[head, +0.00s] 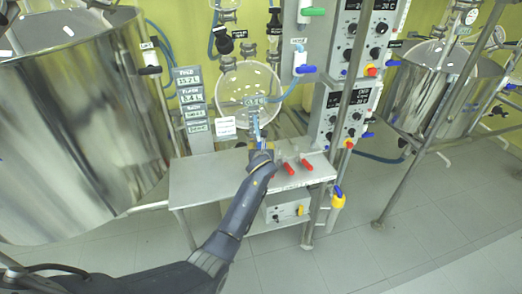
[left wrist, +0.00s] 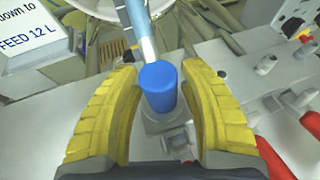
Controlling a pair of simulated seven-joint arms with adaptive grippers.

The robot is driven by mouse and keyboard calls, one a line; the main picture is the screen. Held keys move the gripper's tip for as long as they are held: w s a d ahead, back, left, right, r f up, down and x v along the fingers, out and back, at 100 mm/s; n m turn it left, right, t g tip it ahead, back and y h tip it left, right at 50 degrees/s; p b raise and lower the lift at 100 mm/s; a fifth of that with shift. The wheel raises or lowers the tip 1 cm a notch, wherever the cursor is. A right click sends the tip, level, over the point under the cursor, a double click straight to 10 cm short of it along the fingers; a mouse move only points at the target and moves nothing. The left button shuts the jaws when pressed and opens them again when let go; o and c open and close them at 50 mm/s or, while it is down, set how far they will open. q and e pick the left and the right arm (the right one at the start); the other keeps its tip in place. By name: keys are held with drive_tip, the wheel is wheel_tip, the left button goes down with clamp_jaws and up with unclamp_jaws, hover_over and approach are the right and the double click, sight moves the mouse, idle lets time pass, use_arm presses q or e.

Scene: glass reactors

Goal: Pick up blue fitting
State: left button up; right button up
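The blue fitting (left wrist: 158,88) is a short blue cylinder at the lower end of a pale blue tube (left wrist: 139,30), above a grey base, in the left wrist view. My left gripper (left wrist: 160,110) has its two yellow fingers spread on either side of the fitting, with a visible gap on each side. In the head view my left gripper (head: 262,153) is over the steel table, at the lower end of the blue tube (head: 256,127). There the gripper largely hides the fitting. My right gripper is in neither view.
The steel table (head: 205,178) carries red-handled valves (head: 306,164) close to the gripper's right. A round glass vessel (head: 247,88) stands behind, with label plates (head: 192,100) to its left. Control boxes (head: 352,105) stand at right. The table's left part is clear.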

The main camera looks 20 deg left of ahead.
use_arm(q)
clamp_jaws()
drive_tip(key=shift+r, duration=0.1)
drive_tip(key=shift+r, duration=0.1)
wheel_tip(320, 180, up, 20)
idle(0.9)
